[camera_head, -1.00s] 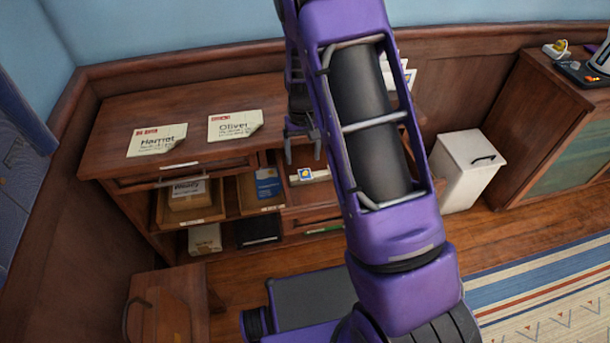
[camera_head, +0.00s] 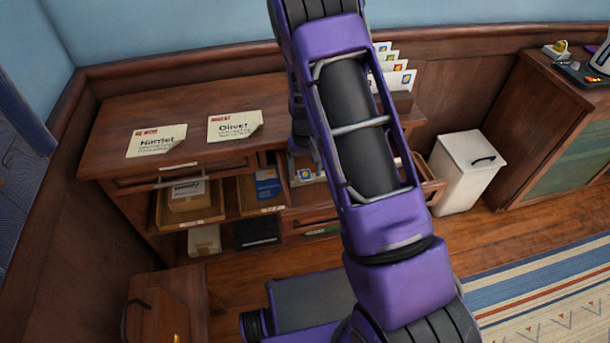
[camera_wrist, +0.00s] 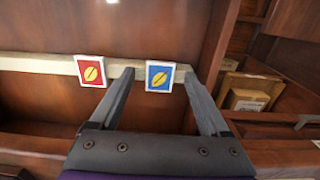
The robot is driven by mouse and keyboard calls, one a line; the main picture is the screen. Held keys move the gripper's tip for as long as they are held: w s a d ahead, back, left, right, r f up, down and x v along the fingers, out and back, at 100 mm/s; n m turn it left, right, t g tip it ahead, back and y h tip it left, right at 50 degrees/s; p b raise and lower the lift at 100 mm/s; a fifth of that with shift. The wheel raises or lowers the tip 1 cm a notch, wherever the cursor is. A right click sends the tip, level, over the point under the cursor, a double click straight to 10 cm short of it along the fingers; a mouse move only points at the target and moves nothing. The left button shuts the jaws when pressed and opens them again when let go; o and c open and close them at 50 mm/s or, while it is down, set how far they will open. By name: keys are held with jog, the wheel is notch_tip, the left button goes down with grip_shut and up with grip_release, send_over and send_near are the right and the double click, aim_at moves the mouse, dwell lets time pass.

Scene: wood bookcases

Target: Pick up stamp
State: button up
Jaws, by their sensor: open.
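A small square blue stamp with a yellow emblem (camera_wrist: 159,76) sits at a pale ledge in the wrist view. It also shows in the head view (camera_head: 305,175), at the front of the bookcase. A matching red stamp (camera_wrist: 91,71) sits to its left in the wrist view. My gripper (camera_wrist: 159,84) is open and empty, its two fingers on either side of the blue stamp in the picture. Whether the fingertips reach its depth I cannot tell. In the head view my gripper (camera_head: 305,158) is just above the stamp, partly hidden by my arm.
Letters marked Harriet (camera_head: 157,140) and Oliver (camera_head: 235,126) lie on the wooden bookcase top (camera_head: 185,108). Shelves below hold boxes (camera_head: 187,194). Upright envelopes (camera_head: 398,79) stand behind my arm. A white bin (camera_head: 468,172) is at the right.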

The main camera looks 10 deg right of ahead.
aim_at(305, 176)
jog(key=shift+f, duration=0.1)
grip_shut()
dwell(0.3)
notch_tip(305, 176, up, 10)
jog(key=shift+p, duration=0.35)
